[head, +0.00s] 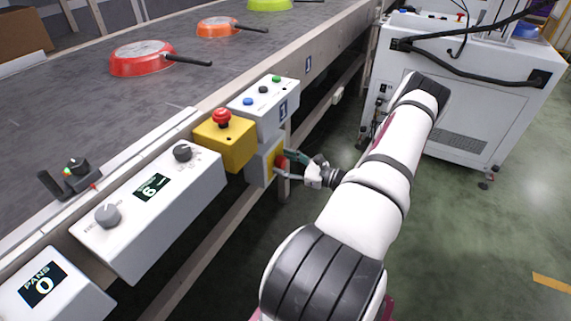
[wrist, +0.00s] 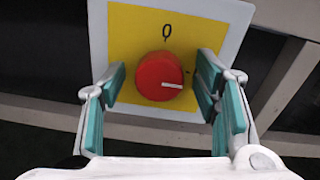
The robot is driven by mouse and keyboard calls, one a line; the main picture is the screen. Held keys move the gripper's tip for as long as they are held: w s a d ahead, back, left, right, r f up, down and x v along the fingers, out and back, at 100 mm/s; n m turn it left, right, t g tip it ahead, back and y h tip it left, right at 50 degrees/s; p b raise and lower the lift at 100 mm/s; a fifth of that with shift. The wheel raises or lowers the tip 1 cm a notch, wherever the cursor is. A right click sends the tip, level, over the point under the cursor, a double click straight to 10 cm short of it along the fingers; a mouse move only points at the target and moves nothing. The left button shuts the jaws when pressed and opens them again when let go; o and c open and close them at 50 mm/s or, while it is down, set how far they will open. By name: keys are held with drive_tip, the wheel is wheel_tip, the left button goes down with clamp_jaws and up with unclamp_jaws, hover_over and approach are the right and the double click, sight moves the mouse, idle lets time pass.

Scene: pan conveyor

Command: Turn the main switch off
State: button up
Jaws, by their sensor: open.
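The main switch is a red round knob (wrist: 159,76) on a yellow plate (wrist: 130,40) with a white surround. A white mark on the knob points right in the wrist view. A "0" is printed on the plate above the knob. In the head view the red knob (head: 281,162) shows on the side of a grey box below the button box. My gripper (wrist: 162,100) is open, with one teal-padded finger on each side of the knob. The right finger is close to the knob; contact cannot be told. In the head view my gripper (head: 296,165) is at the switch.
A yellow box with a red emergency button (head: 222,117) and a button box (head: 264,103) sit above the switch. A knob panel (head: 150,205) is to the left. The conveyor (head: 200,75) carries pans. A white machine (head: 465,100) stands at the right; floor between is clear.

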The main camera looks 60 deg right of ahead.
drive_tip(key=shift+c, duration=0.2)
drive_tip(key=c, duration=1.1)
